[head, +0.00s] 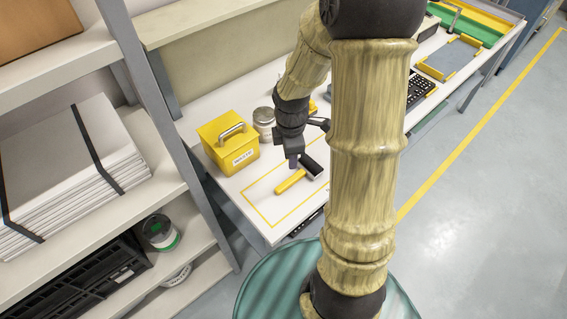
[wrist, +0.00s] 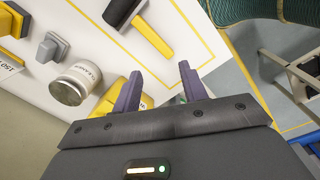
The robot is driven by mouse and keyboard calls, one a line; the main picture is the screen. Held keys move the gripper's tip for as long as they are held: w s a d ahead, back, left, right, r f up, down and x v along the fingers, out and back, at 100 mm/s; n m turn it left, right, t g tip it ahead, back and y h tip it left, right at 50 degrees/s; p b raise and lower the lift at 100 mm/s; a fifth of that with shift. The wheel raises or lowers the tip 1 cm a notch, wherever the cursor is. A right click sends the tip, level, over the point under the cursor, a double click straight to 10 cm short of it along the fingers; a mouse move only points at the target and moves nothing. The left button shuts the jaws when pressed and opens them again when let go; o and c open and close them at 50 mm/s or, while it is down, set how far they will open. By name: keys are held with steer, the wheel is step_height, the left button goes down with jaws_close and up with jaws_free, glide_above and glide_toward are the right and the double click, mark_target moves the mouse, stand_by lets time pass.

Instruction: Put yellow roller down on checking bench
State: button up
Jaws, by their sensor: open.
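The yellow roller has a yellow handle (head: 290,181) and a black roller head. It lies on the white checking bench (head: 262,185), inside a yellow outlined rectangle. In the wrist view the roller (wrist: 154,37) lies flat at the top, apart from the fingers. My gripper (head: 294,162) is just above and beside the roller in the head view. In the wrist view my gripper (wrist: 160,82) has its two purple-grey fingers spread, with nothing held between them.
A yellow box (head: 229,142) with a handle and a metal jar (head: 264,122) stand beside the outlined area. A shelf (head: 150,190) with stacked paper is at left. A keyboard (head: 419,88) and tray (head: 447,60) lie farther along. The outlined area's front corner is clear.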

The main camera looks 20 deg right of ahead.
steer(key=s+a+r+m+t, duration=0.2)
steer(key=s+a+r+m, duration=0.3)
steer(key=m, duration=1)
steer(key=s+r, duration=0.1)
steer(key=s, duration=0.1)
steer(key=shift+s+a+r+m, duration=0.2)
steer(key=shift+s+m, duration=0.1)
steer(key=shift+s, duration=0.1)
steer(key=shift+d, duration=0.1)
